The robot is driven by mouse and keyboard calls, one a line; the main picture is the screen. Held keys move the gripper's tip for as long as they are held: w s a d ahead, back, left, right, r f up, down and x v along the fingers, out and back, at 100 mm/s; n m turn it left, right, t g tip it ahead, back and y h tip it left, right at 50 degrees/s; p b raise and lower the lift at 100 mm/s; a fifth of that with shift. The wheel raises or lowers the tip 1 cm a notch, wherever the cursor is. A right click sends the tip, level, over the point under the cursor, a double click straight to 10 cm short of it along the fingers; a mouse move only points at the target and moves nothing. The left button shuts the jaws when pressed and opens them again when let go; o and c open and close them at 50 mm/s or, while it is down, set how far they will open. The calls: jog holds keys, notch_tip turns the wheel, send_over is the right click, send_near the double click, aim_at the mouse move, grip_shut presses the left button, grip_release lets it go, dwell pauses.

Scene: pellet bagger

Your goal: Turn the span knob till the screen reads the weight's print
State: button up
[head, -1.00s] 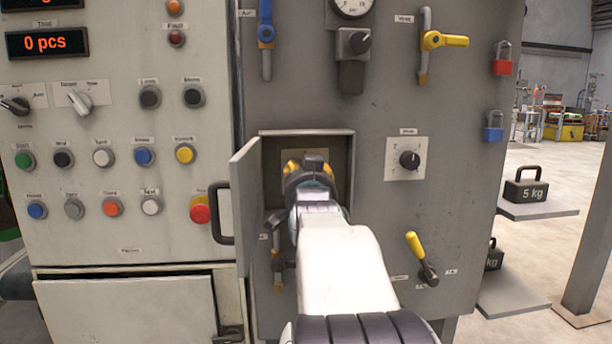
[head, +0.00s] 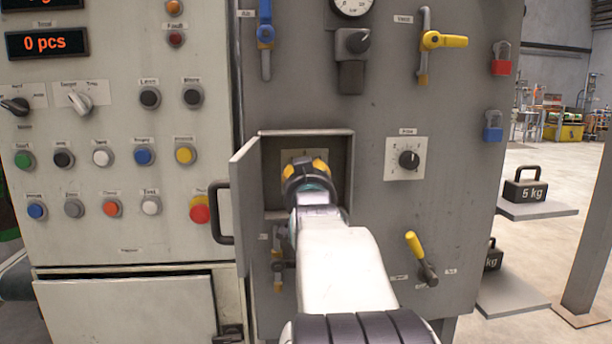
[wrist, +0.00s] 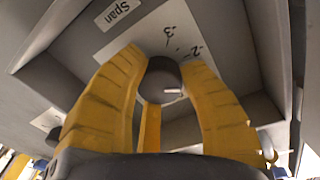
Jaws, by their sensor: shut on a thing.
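The span knob (wrist: 163,78) is a dark round knob with a white mark, on a pale dial plate labelled "Span" in the wrist view. My gripper (head: 306,168) reaches into the open recessed box, and its yellow fingers are shut on the knob from both sides. In the head view my gripper hides the knob. The top screen (head: 40,3) is cut off by the picture's edge, so its reading cannot be told. A dark weight (head: 525,187) printed "5 kg" stands on a grey platform at the right.
The box's door (head: 246,205) stands open on the left of my gripper.

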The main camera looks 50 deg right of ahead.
jog(key=shift+n, duration=1)
jog(key=o, duration=1.2)
jog(key=shift+w, duration=0.1)
jog(key=shift+v, duration=6.05)
jog(key=shift+f, duration=0.2)
